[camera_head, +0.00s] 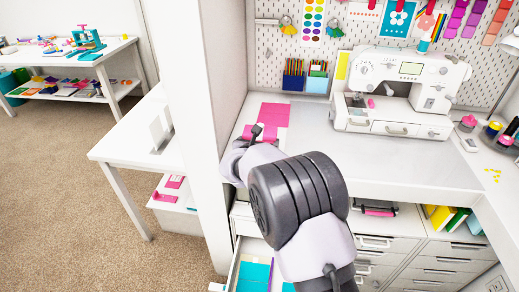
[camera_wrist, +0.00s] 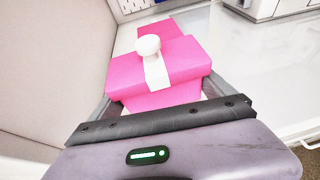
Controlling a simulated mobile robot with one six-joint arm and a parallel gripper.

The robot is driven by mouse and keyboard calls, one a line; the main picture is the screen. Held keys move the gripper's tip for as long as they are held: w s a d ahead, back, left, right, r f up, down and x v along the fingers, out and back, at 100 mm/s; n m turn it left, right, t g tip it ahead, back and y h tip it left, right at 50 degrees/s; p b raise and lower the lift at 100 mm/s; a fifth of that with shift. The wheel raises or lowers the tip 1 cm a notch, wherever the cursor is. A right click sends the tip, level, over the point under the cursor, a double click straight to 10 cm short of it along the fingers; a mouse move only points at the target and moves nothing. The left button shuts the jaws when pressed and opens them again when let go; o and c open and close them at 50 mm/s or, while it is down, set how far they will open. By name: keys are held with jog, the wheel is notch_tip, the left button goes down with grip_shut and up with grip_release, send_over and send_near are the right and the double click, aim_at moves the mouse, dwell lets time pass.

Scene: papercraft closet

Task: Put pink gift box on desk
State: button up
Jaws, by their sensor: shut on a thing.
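The pink gift box (camera_wrist: 185,63) has a white ribbon band and a round white knob on its lid. It fills the middle of the wrist view, and part of it shows pink beside my gripper in the head view (camera_head: 269,134). My gripper (camera_wrist: 160,98) is shut on the box, with a grey finger on each side. In the head view my gripper (camera_head: 255,136) is over the left part of the white desk (camera_head: 315,150). I cannot tell whether the box's underside touches the desktop.
A flat pink piece (camera_head: 275,113) lies behind the box. A white sewing machine (camera_head: 400,85) stands at the back right, with pencil cups (camera_head: 293,78) by the pegboard. A wall panel (camera_head: 218,80) closes the left side. The desk's middle front is clear. An open drawer (camera_head: 252,272) sits below.

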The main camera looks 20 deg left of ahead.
notch_tip(320, 180, down, 2)
jog(key=shift+f, duration=0.25)
jog(key=shift+f+b, duration=0.15)
jog(key=shift+b, duration=0.3)
jog(key=o, duration=1)
